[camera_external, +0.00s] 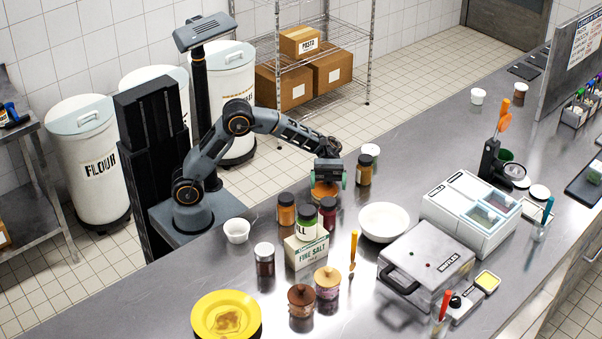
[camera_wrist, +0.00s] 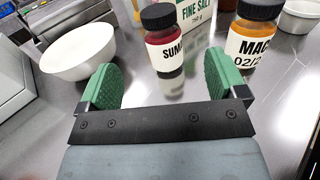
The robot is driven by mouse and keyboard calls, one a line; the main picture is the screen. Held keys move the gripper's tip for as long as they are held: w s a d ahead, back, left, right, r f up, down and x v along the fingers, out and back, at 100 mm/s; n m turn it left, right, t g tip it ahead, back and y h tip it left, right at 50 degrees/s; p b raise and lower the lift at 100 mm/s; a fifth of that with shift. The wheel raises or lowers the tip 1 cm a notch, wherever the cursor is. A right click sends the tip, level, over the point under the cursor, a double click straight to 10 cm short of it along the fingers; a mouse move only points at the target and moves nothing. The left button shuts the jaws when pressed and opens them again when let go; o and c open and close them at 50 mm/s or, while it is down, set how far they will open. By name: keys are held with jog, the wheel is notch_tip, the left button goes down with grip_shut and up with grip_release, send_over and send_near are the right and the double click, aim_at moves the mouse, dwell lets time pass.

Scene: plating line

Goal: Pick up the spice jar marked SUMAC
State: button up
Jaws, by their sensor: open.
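The spice jar marked SUMAC (camera_wrist: 164,52) stands upright in the wrist view, with dark red contents, a black lid and a white label of which "SUM" is readable. In the external view it is the dark red jar (camera_external: 327,213) on the steel counter, in front of my gripper (camera_external: 331,176). In the wrist view my gripper (camera_wrist: 165,82) has its two green pads spread wide with nothing between them. The jar stands ahead of the pads, roughly in line with the gap and apart from them.
A jar marked MAC (camera_wrist: 254,42) with orange contents stands right of it in the wrist view. A white bowl (camera_wrist: 77,53) is at left there. Bare counter lies left of the white cup (camera_external: 237,231).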

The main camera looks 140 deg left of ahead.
aim_at(328, 205)
jog(key=x, duration=1.1)
jog(key=shift+c, duration=0.2)
jog(key=c, duration=1.1)
jog(key=shift+r, duration=0.1)
